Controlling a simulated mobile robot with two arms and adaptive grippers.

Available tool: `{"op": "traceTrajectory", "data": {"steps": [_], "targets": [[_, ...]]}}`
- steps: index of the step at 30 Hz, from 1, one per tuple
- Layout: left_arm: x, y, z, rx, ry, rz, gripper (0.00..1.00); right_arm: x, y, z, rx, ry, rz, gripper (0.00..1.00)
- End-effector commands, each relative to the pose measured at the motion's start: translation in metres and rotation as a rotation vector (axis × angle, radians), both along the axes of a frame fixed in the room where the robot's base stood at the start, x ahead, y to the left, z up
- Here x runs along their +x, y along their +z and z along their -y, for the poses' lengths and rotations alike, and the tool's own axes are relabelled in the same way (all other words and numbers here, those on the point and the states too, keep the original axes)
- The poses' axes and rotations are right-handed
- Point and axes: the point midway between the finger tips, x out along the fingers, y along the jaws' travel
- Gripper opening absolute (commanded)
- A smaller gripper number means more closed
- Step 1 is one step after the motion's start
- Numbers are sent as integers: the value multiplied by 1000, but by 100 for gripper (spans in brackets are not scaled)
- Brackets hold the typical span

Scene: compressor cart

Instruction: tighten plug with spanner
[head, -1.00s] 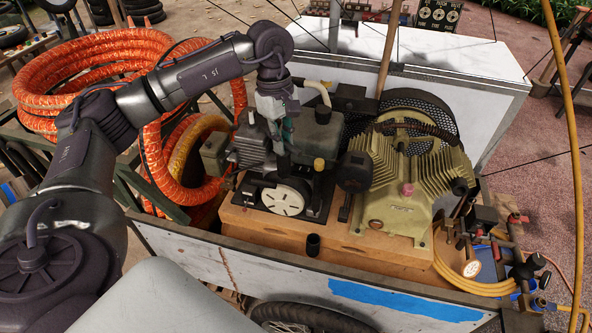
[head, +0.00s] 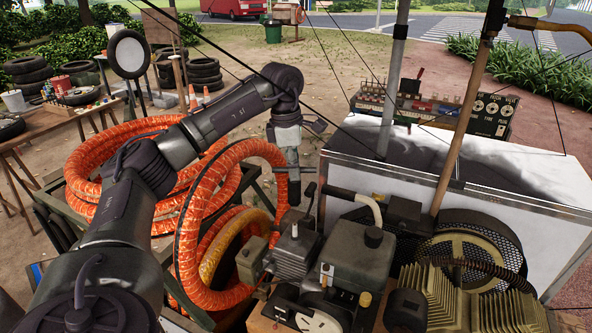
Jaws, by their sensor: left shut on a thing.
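My left gripper (head: 292,185) hangs down from its wrist, above and behind the left end of the compressor pump. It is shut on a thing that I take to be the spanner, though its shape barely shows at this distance. The grey compressor pump (head: 358,262) stands on the cart, with a smaller finned cylinder (head: 297,250) at its left. A yellow cap (head: 365,299) sits on the pump's front. I cannot make out which part is the plug. My right gripper is out of view.
Orange hose coils (head: 225,215) stand close left of the pump. A tan finned motor (head: 470,300) and a black mesh guard (head: 470,245) are at the right. Behind are a white panel (head: 490,200), a wooden pole (head: 465,120) and thin cables.

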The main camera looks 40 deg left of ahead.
Motion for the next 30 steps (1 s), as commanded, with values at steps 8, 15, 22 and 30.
{"op": "traceTrajectory", "data": {"steps": [8, 15, 22, 30], "targets": [[0, 1, 0, -1, -1, 1, 0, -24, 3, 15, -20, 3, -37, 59], [0, -16, 0, -1, -1, 1, 0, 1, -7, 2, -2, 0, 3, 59], [0, -40, 0, -1, -1, 1, 0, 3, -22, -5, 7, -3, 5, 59], [0, -57, 0, -1, -1, 1, 0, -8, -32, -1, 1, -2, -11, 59]]}}
